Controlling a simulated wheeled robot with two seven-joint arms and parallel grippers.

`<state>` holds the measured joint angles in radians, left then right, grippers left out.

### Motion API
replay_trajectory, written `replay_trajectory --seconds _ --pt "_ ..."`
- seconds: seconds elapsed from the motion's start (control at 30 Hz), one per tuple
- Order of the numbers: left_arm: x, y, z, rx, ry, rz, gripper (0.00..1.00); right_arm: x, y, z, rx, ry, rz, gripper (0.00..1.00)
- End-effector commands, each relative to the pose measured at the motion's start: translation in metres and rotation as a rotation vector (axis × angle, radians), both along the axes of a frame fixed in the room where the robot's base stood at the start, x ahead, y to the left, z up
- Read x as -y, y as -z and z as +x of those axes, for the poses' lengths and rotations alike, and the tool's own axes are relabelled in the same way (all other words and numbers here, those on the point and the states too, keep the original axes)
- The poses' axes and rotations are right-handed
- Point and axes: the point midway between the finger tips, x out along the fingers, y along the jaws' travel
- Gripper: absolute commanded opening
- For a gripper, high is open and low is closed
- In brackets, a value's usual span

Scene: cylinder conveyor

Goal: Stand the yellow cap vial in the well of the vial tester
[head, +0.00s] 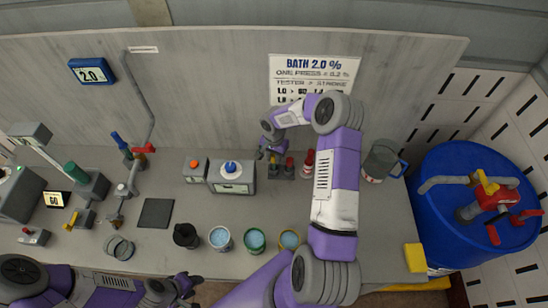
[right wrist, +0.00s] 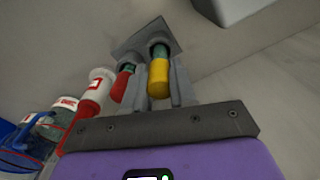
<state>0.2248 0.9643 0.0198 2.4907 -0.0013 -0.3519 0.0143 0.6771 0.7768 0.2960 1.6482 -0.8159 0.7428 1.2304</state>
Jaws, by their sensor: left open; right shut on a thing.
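The yellow cap vial (right wrist: 158,76) is between the fingers of my right gripper (right wrist: 158,92) in the right wrist view. Its yellow cap is toward the gripper, and its green body reaches to a ring of a small dark rack (right wrist: 140,42). My right gripper (head: 268,150) is shut on it, beside the rack in the head view, where the vial is mostly hidden. A red cap vial (right wrist: 122,84) sits next to it. My left gripper (head: 172,290) is open and empty at the front edge. I cannot tell for certain which grey device is the vial tester.
A grey box with a blue knob (head: 231,178) and one with an orange button (head: 194,169) stand left of the rack. Several open jars (head: 220,238) line the front. A display reading 60 (head: 54,199) is at left. A blue barrel (head: 470,225) is at right.

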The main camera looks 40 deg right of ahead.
Motion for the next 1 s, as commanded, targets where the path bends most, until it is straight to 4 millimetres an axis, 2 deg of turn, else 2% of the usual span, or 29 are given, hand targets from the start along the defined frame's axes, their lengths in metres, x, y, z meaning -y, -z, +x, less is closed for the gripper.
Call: replay_trajectory --seconds 0.6,1.0 --pt "0.0 -0.015 0.0 0.0 0.0 0.0 0.43 0.0 -0.033 0.0 0.0 -0.001 -0.001 0.0" --pt "0.0 -0.016 0.0 0.0 0.0 0.0 0.43 0.0 -0.038 0.0 0.0 0.0 0.001 0.0"
